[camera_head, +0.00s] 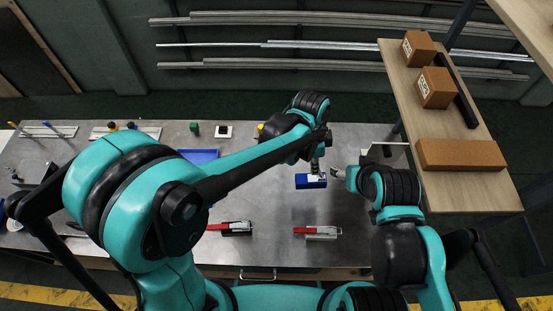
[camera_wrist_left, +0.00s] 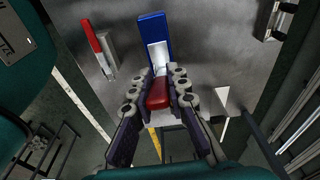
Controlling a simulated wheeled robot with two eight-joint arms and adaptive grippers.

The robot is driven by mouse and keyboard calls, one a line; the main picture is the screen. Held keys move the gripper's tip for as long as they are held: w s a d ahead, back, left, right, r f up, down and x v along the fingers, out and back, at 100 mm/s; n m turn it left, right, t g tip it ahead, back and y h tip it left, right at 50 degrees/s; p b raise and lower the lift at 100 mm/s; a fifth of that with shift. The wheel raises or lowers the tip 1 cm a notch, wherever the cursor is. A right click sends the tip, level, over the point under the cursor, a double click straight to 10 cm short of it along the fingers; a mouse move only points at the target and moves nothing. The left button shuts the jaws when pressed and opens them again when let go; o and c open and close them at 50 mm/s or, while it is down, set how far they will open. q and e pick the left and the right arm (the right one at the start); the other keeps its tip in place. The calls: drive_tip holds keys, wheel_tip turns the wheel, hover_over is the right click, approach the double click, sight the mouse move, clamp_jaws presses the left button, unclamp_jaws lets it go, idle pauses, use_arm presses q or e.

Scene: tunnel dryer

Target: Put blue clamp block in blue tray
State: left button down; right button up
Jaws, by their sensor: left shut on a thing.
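The blue clamp block (camera_head: 311,182) is at the middle right of the metal table, in or just above its surface plane; I cannot tell if it is lifted. My left gripper (camera_head: 316,164) is over it. In the left wrist view, the left gripper's fingers (camera_wrist_left: 158,88) are shut around the red handle of the clamp, whose blue base (camera_wrist_left: 153,34) extends beyond them. The blue tray (camera_head: 200,155) lies to the left on the table, partly hidden behind my left arm. My right gripper (camera_head: 340,173) is just right of the block; its finger opening is unclear.
Two red-handled clamps (camera_head: 231,228) (camera_head: 318,232) lie near the table's front edge. A green piece (camera_head: 194,129) and a white plate (camera_head: 223,131) stand at the back. A wooden shelf (camera_head: 456,160) with brown boxes is at right. Bare metal surrounds the block.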

use_arm(q)
drive_tip(key=shift+d+r, duration=0.1)
drive_tip(key=shift+d, duration=0.05)
drive_tip(key=w+a+n+b, duration=0.1)
drive_tip(key=w+a+n, duration=0.25)
drive_tip(key=a, duration=0.65)
drive_tip(key=w+a+n+t+b, duration=0.15)
drive_tip(key=w+a, duration=0.25)
drive_tip(key=a, duration=0.6)
drive_tip(key=w+a+n+g+b, duration=0.1)
drive_tip(key=w+a+n, duration=0.3)
drive_tip(key=a, duration=0.7)
drive_tip(key=a+f+b, duration=0.2)
drive_tip(key=a+f, duration=0.8)
drive_tip(key=a, duration=0.2)
drive_tip(key=shift+y, duration=0.4)
drive_tip(key=shift+s+t, duration=0.1)
drive_tip(key=shift+t, duration=0.15)
